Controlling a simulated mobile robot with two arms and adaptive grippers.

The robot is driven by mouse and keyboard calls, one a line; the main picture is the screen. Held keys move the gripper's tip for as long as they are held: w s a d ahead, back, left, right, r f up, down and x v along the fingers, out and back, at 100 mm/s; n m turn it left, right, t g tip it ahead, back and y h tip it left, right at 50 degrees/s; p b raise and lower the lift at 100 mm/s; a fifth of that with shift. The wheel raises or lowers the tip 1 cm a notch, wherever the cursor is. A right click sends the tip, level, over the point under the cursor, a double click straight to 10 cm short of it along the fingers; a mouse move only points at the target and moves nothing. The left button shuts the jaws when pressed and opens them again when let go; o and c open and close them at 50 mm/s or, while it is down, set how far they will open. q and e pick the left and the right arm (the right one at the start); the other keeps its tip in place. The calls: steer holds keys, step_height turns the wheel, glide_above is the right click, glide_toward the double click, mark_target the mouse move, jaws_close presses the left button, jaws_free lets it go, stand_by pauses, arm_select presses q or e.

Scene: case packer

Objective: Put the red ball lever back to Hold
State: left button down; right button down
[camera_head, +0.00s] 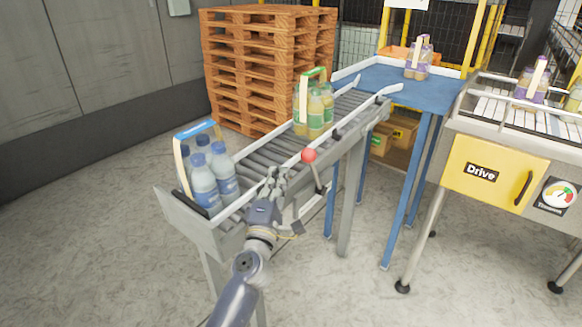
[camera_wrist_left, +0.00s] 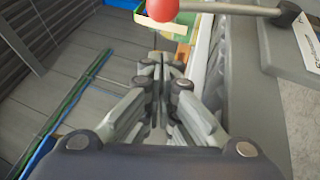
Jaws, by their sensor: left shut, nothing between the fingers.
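The red ball (camera_head: 309,155) tops a lever (camera_head: 318,180) on the near side of the roller conveyor. In the left wrist view the ball (camera_wrist_left: 162,8) shows at the top edge, with its lever rod (camera_wrist_left: 235,9) running right to a dark pivot (camera_wrist_left: 286,14). My left gripper (camera_head: 272,175) is shut and empty, just left of and slightly below the ball, apart from it. Its closed fingers (camera_wrist_left: 164,75) point toward the ball in the left wrist view. A white label plate (camera_wrist_left: 308,45) is partly visible beside the pivot; its wording is unreadable. My right gripper is in neither view.
The roller conveyor (camera_head: 262,160) carries a pack of blue-labelled bottles (camera_head: 213,180) and a pack of green-yellow bottles (camera_head: 315,112). A blue table (camera_head: 430,92) and a yellow Drive panel (camera_head: 492,172) stand at the right. Stacked pallets (camera_head: 250,65) stand behind.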

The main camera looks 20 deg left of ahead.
arm_select(q)
steer(key=w+d, duration=0.1)
steer(key=w+d+r, duration=0.1)
steer(key=w, duration=0.1)
steer(key=shift+d, duration=0.25)
steer(key=shift+r, duration=0.2)
